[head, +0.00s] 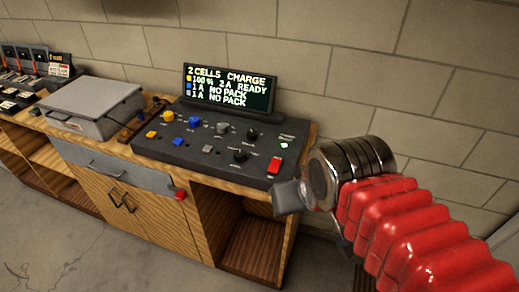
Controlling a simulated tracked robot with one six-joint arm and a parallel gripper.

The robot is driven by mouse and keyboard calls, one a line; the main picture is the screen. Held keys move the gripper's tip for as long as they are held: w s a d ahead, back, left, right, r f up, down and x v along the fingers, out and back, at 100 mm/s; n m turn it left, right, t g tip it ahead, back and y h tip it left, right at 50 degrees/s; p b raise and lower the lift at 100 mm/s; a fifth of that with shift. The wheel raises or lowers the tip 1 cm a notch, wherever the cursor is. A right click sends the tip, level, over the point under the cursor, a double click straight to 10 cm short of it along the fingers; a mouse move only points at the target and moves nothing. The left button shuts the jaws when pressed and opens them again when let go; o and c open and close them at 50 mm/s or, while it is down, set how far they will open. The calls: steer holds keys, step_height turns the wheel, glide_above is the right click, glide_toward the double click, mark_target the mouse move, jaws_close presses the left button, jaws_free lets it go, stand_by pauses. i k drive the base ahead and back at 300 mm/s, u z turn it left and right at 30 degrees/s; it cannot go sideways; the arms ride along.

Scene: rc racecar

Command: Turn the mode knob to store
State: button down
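The charger console (185,150) is a dark sloped panel on the wooden bench. The display (230,88) reads "2 CELLS CHARGE", "100% 2A READY" and two "NO PACK" lines. My gripper (287,198) is in front of the console's right corner, apart from the knobs. Its grey end shows, but the finger gap does not.
Yellow, blue and grey plugs or buttons sit at the left. A grey lidded box (95,100) stands left of the console. A red button (180,195) is on the bench front. A block wall stands close behind.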

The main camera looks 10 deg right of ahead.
mark_target(239, 155)
steer(key=z, duration=0.95)
steer(key=k, duration=0.75)
steer(key=u, duration=0.8)
steer(key=i, duration=1)
steer(key=u, duration=0.05)
